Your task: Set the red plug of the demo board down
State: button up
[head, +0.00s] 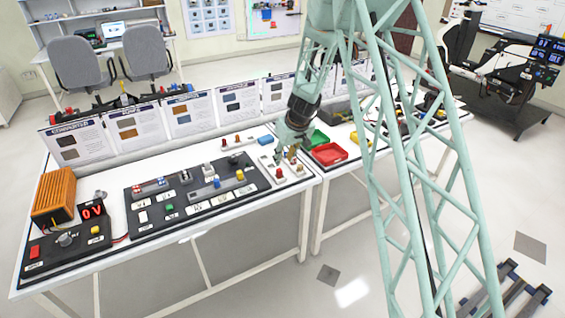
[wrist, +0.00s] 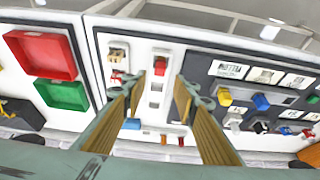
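A red plug (head: 279,174) stands upright on the white panel at the right end of the black demo board (head: 190,187). The red plug (wrist: 160,65) also shows in the wrist view, just beyond the gap between my fingertips. My gripper (head: 287,154) is above the white panel, behind the plug in the head view. In the wrist view my gripper (wrist: 158,88) has its fingers spread, with no object seen held between them. The exact height of the fingertips above the panel cannot be told.
Red tray (head: 328,154) and green tray (head: 315,139) lie right of the panel. Light-coloured pegs (wrist: 118,52) stand beside the plug. Small coloured parts cover the demo board. An orange box (head: 54,196) stands at the left end, and information cards line the back.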

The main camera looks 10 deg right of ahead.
jog(key=shift+v, duration=1.25)
jog(key=shift+r, duration=0.1)
jog(key=s+a+r, duration=0.2)
jog(key=s+r, duration=1.1)
jog(key=r, duration=0.3)
jog(key=s+a+r, duration=0.3)
jog(key=s+r, duration=1)
jog(key=r, duration=0.2)
jog(key=s+d+r+m, duration=0.1)
jog(key=s+r, duration=0.1)
jog(key=s, duration=1)
jog(key=s+d+r+m, duration=0.1)
jog(key=s+r, duration=0.1)
jog(key=s, duration=1.1)
jog(key=s+d+r+m+h, duration=0.1)
jog(key=s+r, duration=0.1)
jog(key=s, duration=1.1)
jog(key=shift+s+d+r, duration=0.25)
